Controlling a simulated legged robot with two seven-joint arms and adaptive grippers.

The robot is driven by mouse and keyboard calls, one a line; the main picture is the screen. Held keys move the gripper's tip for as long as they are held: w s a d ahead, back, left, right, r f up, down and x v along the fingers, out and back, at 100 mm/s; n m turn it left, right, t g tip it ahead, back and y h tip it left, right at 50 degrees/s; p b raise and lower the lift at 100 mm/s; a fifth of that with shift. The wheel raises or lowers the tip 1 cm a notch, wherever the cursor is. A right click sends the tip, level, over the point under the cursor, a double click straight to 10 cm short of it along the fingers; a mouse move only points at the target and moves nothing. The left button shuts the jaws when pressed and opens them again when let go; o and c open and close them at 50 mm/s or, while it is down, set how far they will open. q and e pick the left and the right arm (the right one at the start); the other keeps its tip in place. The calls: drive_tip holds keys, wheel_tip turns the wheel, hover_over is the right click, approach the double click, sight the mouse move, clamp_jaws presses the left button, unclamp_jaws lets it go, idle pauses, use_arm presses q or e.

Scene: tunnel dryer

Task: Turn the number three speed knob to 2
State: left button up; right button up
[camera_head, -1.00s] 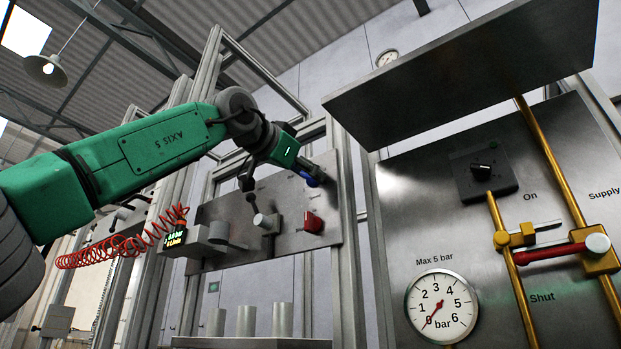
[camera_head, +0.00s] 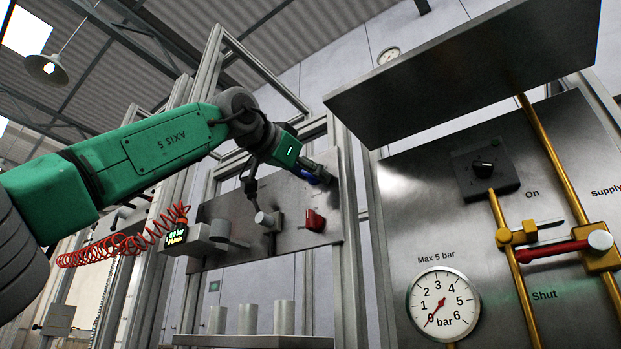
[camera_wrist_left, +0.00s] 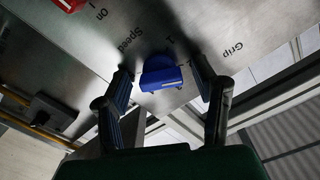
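A blue knob (camera_wrist_left: 160,75) sits on the metal panel (camera_wrist_left: 98,48) in the left wrist view, near the printed words "Speed" and "Grip". My left gripper (camera_wrist_left: 163,78) is open around it, one finger on each side, with a gap to the knob on both sides. In the head view my left gripper (camera_head: 318,172) reaches the upper right part of the small panel (camera_head: 277,215), where the blue knob is mostly hidden by the fingers. I cannot read a number for the knob or its exact setting. My right gripper is not in view.
A red knob (camera_head: 315,220) is just below the gripper. A pressure gauge (camera_head: 442,304), a black switch (camera_head: 485,168) and a valve with a red handle (camera_head: 552,251) are on the larger panel at right. A metal canopy (camera_head: 450,70) juts out above.

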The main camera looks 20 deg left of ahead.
use_arm(q)
drive_tip(key=v, duration=1.2)
idle(0.3)
drive_tip(key=shift+w+a, duration=0.1)
drive_tip(key=shift+w, duration=0.05)
